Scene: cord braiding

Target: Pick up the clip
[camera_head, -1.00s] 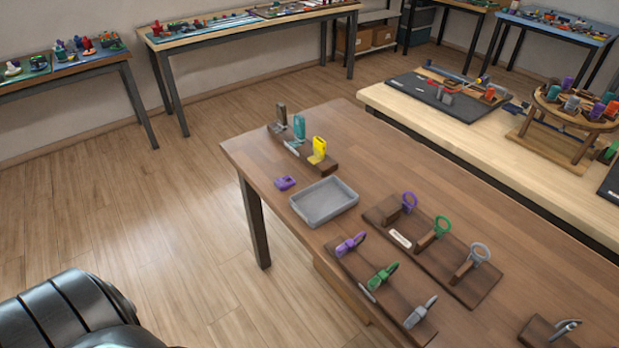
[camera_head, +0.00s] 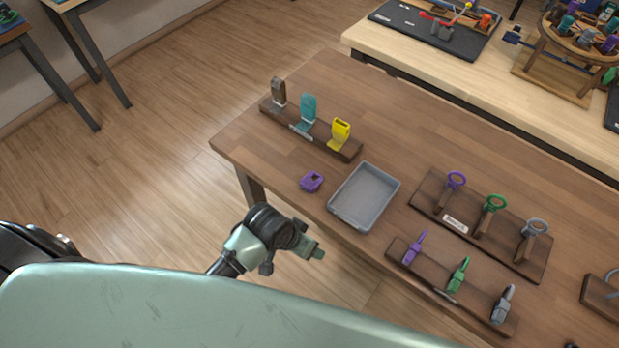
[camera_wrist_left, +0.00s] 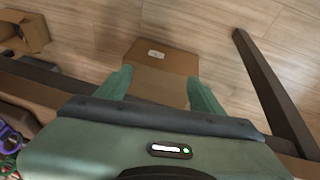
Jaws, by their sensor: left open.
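A small purple clip-like piece (camera_head: 312,182) lies loose on the brown table (camera_head: 400,130), left of the grey tray. A purple clip (camera_head: 415,247), a green clip (camera_head: 459,274) and a grey clip (camera_head: 503,304) stand on a low wooden rack near the table's front edge. My left gripper (camera_head: 318,252) is off the table's front edge, below the loose purple piece in the head view and apart from it. In the left wrist view its two green fingers (camera_wrist_left: 160,90) are spread with nothing between them. My right gripper is not in view.
A grey tray (camera_head: 364,196) is empty. Behind it, a rack (camera_head: 310,132) holds grey-brown, teal and yellow pieces. Another rack (camera_head: 480,225) holds purple, green and grey rings. A cardboard box (camera_wrist_left: 162,62) and a dark table leg (camera_wrist_left: 270,90) show in the left wrist view.

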